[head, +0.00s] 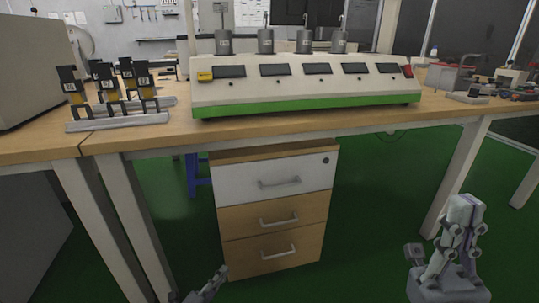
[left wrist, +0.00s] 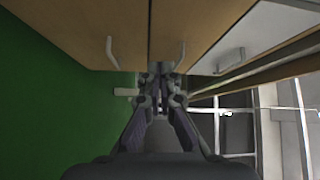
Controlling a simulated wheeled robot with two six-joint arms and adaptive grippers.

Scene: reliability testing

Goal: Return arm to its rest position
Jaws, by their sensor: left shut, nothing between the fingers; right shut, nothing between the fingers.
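My left gripper (head: 212,284) shows only in part at the bottom edge of the head view, low in front of the drawer cabinet. In the left wrist view my left gripper (left wrist: 161,78) is shut and empty, with drawer fronts beyond its fingertips. My right gripper (head: 465,205) stands upright at the lower right of the head view, below the table top, shut and empty. Most of my left arm is out of view.
A drawer cabinet (head: 275,216) stands under the wooden table (head: 300,127). A white and green test station (head: 300,93) and a rack with black-topped devices (head: 118,122) are on the table. Table legs (head: 456,180) stand near my right gripper. Green floor (head: 375,215) is open between.

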